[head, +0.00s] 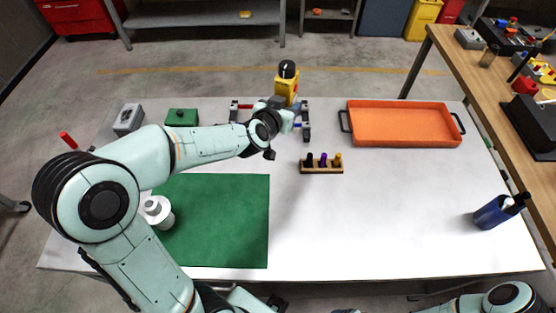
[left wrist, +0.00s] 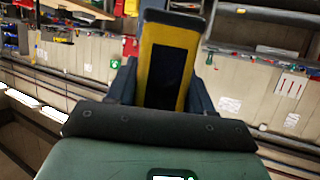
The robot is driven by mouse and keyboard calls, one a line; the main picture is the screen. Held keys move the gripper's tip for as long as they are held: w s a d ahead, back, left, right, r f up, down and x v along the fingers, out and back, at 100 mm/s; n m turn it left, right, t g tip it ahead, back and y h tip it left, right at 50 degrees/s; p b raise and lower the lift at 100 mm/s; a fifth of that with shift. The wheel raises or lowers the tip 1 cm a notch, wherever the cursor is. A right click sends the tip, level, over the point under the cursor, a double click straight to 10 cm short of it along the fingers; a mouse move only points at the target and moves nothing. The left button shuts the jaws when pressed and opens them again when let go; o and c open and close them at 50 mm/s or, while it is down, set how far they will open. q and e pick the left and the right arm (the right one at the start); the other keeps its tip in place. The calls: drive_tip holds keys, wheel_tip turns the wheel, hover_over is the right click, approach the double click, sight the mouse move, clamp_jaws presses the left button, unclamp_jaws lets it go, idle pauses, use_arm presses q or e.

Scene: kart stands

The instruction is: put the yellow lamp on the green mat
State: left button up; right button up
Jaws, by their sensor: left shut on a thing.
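The yellow lamp (head: 287,86) is at the back of the white table in the head view, upright with a dark round top. My left gripper (head: 284,104) is shut on it; the arm hides part of the grip. In the left wrist view the lamp (left wrist: 170,50) fills the space between the fingers. I cannot tell whether its base touches anything below. The green mat (head: 230,215) lies at the front left of the table, apart from the lamp. My right gripper is out of view.
A white cylindrical thing (head: 158,211) stands at the mat's left edge. A small rack (head: 321,168) with dark and yellow pegs, an orange tray (head: 405,144) and a blue holder (head: 492,213) are to the right. A green box (head: 181,117) and grey box (head: 128,118) stand back left.

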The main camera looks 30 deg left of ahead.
use_arm(q)
drive_tip(key=shift+a, duration=0.3)
drive_tip(key=shift+s+f+b, duration=0.15)
drive_tip(key=shift+f+b, duration=3.55)
drive_tip(key=shift+f, duration=6.05)
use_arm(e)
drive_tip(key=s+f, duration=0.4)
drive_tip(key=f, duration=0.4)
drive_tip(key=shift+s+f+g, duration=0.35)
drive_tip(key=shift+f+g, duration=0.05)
use_arm(q)
drive_tip(key=shift+f, duration=0.15)
drive_tip(key=o, duration=1.3)
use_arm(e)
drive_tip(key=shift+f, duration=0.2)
